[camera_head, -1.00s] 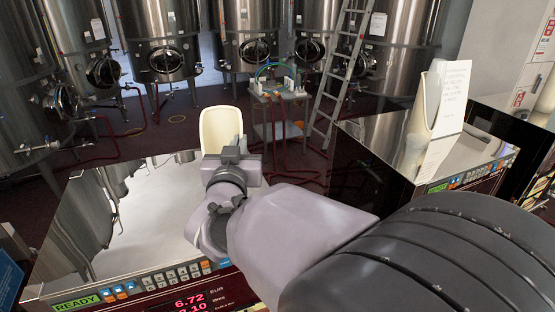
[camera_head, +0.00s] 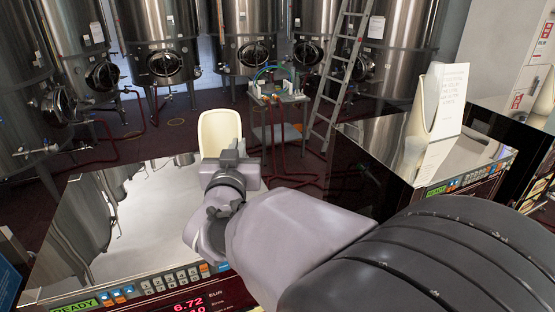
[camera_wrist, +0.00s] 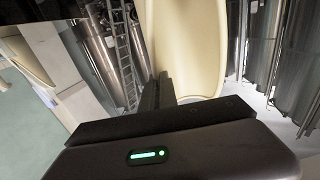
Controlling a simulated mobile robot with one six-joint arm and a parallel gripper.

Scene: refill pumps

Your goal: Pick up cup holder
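The cup holder (camera_head: 219,131) is a cream, curved, scoop-like shell. In the head view it stands upright just beyond my gripper (camera_head: 233,153), and its lower part is hidden behind the gripper. In the wrist view the cup holder (camera_wrist: 195,45) rises right at the dark fingers (camera_wrist: 158,88), which look close together at its lower edge. My gripper appears shut on that edge, though the fingertips are partly hidden. I cannot tell whether the cup holder's base touches anything.
A shiny metal counter (camera_head: 150,205) with a READY display lies below. At right, a second counter (camera_head: 380,130) bears another cream shell (camera_head: 413,135) and a white sign (camera_head: 447,98). Steel tanks (camera_head: 160,30), a ladder (camera_head: 337,75) and a small cart (camera_head: 277,98) stand behind.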

